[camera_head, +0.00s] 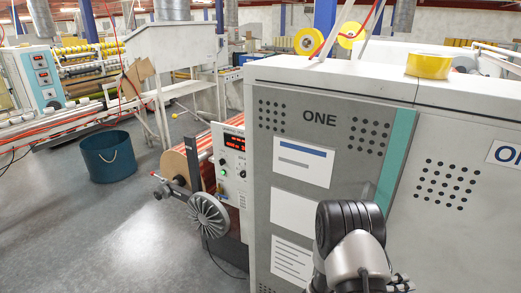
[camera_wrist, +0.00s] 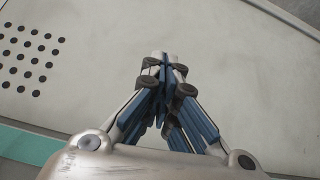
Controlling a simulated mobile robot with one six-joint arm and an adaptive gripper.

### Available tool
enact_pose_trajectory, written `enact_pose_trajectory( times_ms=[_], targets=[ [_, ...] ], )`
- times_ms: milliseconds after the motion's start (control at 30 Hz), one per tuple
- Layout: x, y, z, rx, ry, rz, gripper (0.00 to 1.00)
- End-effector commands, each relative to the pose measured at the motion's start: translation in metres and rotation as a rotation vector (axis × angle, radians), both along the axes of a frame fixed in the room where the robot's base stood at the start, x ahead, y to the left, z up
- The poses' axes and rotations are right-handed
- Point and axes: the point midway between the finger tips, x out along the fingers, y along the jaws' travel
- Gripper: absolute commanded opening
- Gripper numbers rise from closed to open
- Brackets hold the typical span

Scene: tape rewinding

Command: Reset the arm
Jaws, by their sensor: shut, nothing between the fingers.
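My gripper (camera_wrist: 163,62) shows in the wrist view with its blue-padded fingers together and nothing between them. It is in front of a pale machine panel with a patch of dark holes at left and a teal stripe at lower left. In the head view, part of my arm shows at the lower right, in front of the grey cabinet (camera_head: 335,175) marked "ONE". The gripper's fingertips cannot be made out in the head view.
A yellow tape roll (camera_head: 428,66) lies on the cabinet top. Left of the cabinet stand a control panel (camera_head: 233,160) with a red display and a grey handwheel (camera_head: 208,216). A dark teal bucket (camera_head: 108,157) stands on the floor. The floor at lower left is clear.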

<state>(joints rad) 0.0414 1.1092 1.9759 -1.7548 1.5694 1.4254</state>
Motion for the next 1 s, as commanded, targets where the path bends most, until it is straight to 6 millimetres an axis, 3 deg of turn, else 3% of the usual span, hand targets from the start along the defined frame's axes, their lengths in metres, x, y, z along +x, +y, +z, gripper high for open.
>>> enact_pose_trajectory(
  times_ms=[33, 100, 200, 400, 700, 1000],
  targets=[
    [-0.008, -0.001, 0.028, 0.022, -0.006, -0.064, 0.00],
    [-0.025, -0.001, 0.056, 0.068, 0.002, -0.153, 0.00],
    [-0.052, 0.005, 0.091, 0.158, 0.010, -0.265, 0.00],
    [-0.109, 0.032, 0.138, 0.409, 0.007, -0.420, 0.00],
    [-0.176, 0.106, 0.169, 0.890, -0.047, -0.428, 0.00],
    [-0.207, 0.199, 0.191, 1.353, -0.167, -0.158, 0.00]
  ],
)
